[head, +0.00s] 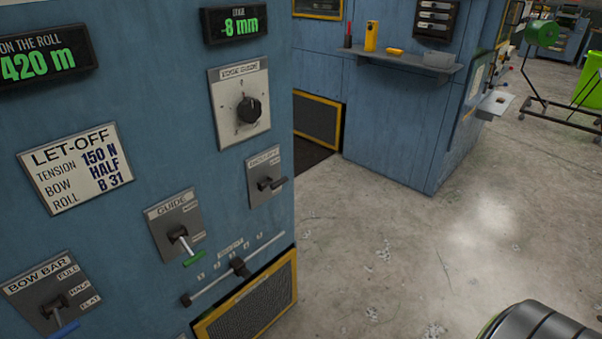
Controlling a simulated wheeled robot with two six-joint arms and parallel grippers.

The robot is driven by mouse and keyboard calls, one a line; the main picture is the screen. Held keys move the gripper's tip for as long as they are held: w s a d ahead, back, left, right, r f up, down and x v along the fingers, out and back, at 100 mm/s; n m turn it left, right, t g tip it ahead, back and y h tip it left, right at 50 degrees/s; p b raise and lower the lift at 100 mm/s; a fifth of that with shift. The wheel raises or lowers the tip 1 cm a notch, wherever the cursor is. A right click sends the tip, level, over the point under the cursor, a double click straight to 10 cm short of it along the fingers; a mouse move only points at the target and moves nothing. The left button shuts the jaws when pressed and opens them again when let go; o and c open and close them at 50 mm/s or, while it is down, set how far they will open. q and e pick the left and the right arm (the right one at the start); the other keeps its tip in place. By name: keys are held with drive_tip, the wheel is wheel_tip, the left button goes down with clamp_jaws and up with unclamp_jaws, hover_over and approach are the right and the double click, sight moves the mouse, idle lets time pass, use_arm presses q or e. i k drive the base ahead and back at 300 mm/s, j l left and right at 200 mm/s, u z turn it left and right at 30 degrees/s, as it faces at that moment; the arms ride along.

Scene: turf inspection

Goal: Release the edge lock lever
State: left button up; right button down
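A small grey plate with a black lever (270,183) is on the right side of the blue panel. Its label is too small to read surely, so I cannot confirm it is the edge lock lever. The lever's handle sticks out toward the right, roughly level. Left of it is the GUIDE lever (187,246) with a green grip, pointing down. The BOW BAR lever (62,325) with a blue grip is at the bottom left, partly cut off.
Above the black lever is a rotary knob (248,109). Below is a slider (238,267) on a scale. A mesh vent (250,305) with a yellow frame is at the bottom. The concrete floor (400,240) to the right is open. A shelf (410,62) stands out behind.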

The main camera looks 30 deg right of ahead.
sight(273, 186)
drive_tip(key=z, duration=0.95)
drive_tip(key=j+z, duration=0.25)
drive_tip(key=i, duration=0.05)
